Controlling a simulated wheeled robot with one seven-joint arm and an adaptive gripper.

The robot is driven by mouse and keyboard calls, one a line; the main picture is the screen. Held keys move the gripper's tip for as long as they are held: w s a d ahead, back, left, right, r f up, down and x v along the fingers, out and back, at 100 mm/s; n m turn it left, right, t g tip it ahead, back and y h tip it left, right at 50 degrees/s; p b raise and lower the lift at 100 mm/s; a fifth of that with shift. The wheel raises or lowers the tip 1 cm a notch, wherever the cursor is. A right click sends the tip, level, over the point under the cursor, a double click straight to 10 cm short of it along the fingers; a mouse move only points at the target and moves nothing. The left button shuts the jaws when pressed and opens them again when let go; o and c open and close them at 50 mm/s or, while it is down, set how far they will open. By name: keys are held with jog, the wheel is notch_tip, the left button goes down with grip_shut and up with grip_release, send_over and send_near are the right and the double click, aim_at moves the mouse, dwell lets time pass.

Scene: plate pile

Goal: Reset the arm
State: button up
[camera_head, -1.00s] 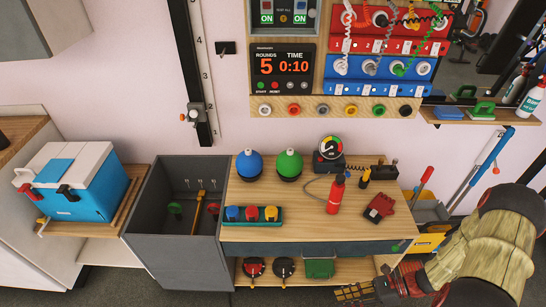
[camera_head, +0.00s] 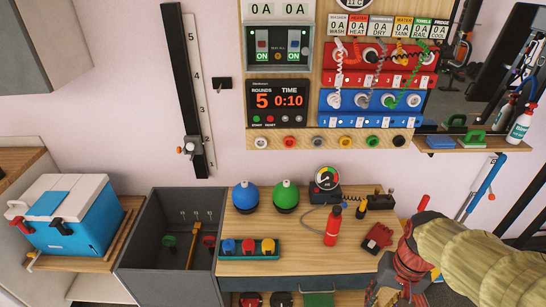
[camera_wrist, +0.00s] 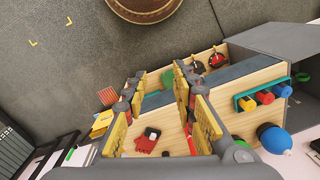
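My arm (camera_head: 475,258) reaches in from the right edge in the head view, with a tan sleeve-like cover. My gripper (camera_head: 388,295) is red and dark and hangs at the lower right, by the right front corner of the wooden bench (camera_head: 300,262). Its tips are partly cut off by the frame's bottom edge. In the wrist view my gripper (camera_wrist: 160,95) shows two yellow-padded fingers standing apart with nothing held between them. The bench lies beyond the fingers.
A grey bin (camera_head: 165,283) and a cooler (camera_head: 62,212) stand left. A shelf (camera_head: 470,147) is at upper right.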

jog(key=s+a+r+n+t, duration=0.1)
jog(key=a+r+n+t, duration=0.3)
jog(key=r, duration=1)
jog(key=a+t, duration=0.1)
jog(key=a, duration=0.2)
jog(key=shift+s+r+t+h, duration=0.15)
jog(key=shift+s+t+h, duration=0.15)
jog(key=shift+s, duration=0.05)
